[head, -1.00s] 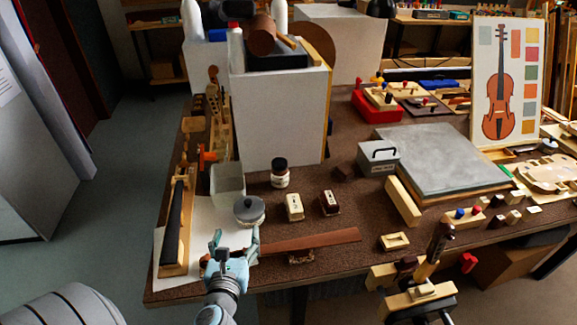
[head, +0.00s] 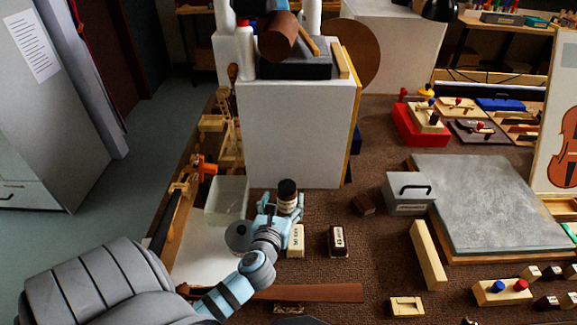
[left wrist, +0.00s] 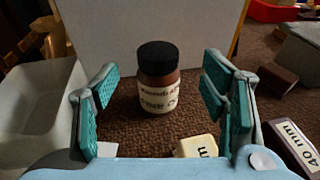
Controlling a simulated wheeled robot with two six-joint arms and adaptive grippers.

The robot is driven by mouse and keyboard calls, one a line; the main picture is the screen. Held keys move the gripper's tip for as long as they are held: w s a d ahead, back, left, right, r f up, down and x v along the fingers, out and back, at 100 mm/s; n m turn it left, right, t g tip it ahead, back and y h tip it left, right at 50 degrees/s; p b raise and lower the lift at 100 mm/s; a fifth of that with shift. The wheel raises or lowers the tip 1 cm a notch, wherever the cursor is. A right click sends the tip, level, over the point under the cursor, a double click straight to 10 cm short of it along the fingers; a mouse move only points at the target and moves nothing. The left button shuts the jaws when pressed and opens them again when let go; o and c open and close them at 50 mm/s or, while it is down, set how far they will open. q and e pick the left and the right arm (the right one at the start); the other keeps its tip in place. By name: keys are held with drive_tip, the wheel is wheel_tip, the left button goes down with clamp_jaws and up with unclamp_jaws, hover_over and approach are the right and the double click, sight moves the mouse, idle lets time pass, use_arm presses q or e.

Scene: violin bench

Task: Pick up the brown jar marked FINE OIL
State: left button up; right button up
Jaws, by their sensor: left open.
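The brown jar (head: 287,194) with a black cap and a pale label stands upright on the brown bench, just in front of a large white block. In the left wrist view the jar (left wrist: 158,88) stands in the middle, its label only partly legible. My left gripper (head: 281,208) is open and reaches the jar from the near side. Its teal finger pads (left wrist: 160,98) show left and right of the jar, with clear gaps on both sides. My right gripper is not in view.
The white block (head: 292,130) rises close behind the jar. A clear bin (head: 227,201) and a grey-lidded pot (head: 238,236) are on the left. A cream block (head: 296,240) and a dark block (head: 338,241) lie near my gripper. A grey metal box (head: 409,193) stands to the right.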

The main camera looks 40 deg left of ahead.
sight(285, 191)
use_arm(q)
drive_tip(key=b+x, duration=0.1)
drive_tip(key=x, duration=0.6)
drive_tip(key=shift+a+b, duration=0.15)
drive_tip(key=shift+b, duration=0.2)
drive_tip(key=shift+w+a+f, duration=0.1)
drive_tip(key=shift+w, duration=0.1)
drive_tip(key=shift+s, duration=0.1)
clamp_jaws()
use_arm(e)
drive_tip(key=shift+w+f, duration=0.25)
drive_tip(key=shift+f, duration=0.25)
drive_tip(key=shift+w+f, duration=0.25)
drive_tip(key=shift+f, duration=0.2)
